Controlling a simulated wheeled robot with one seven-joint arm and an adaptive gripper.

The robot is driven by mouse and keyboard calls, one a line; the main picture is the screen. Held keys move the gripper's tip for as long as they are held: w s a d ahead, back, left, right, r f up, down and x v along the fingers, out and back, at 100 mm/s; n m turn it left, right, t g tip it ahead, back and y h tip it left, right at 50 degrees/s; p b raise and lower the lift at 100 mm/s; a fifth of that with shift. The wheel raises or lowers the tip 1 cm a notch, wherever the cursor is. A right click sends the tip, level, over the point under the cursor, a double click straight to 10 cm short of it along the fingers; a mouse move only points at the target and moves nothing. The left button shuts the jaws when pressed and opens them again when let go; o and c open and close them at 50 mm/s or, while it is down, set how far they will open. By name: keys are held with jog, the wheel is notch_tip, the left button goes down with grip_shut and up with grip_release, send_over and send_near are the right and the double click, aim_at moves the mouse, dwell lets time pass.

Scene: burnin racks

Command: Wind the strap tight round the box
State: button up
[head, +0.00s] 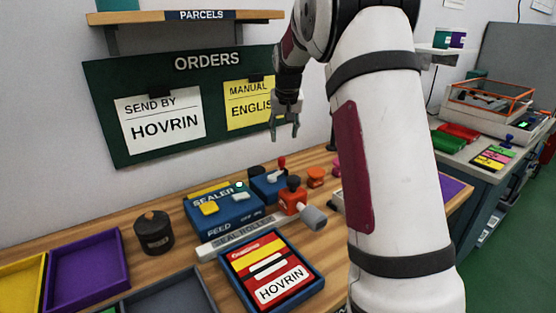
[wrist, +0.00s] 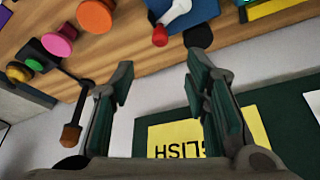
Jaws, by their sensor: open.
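A red and yellow box labelled HOVRIN (head: 270,266) lies in a blue tray (head: 318,287) on the wooden bench. I cannot make out a separate strap on it. Behind it stands the blue sealer (head: 222,219), with a grey seal roller bar (head: 240,238) along its front. To its right is an orange device with a grey cylindrical end (head: 313,217), and behind that a small blue unit with a red-tipped lever (head: 282,162). My gripper (head: 284,134) is open and empty, high above the back of the bench by the orders board. Its spread fingers show in the wrist view (wrist: 162,85).
A dark round pot (head: 153,232), a purple tray (head: 88,270) and a yellow tray (head: 20,285) stand on the left. The wrist view shows orange (wrist: 95,15) and pink (wrist: 58,45) knobs. The orders board (head: 185,95) hangs close behind my gripper. My arm hides the bench's right part.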

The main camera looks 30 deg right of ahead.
aim_at(282, 158)
jog(key=x, duration=1.3)
jog(key=shift+w+f+b, duration=0.1)
jog(key=shift+f+b, duration=0.15)
jog(key=shift+b, duration=0.15)
grip_shut()
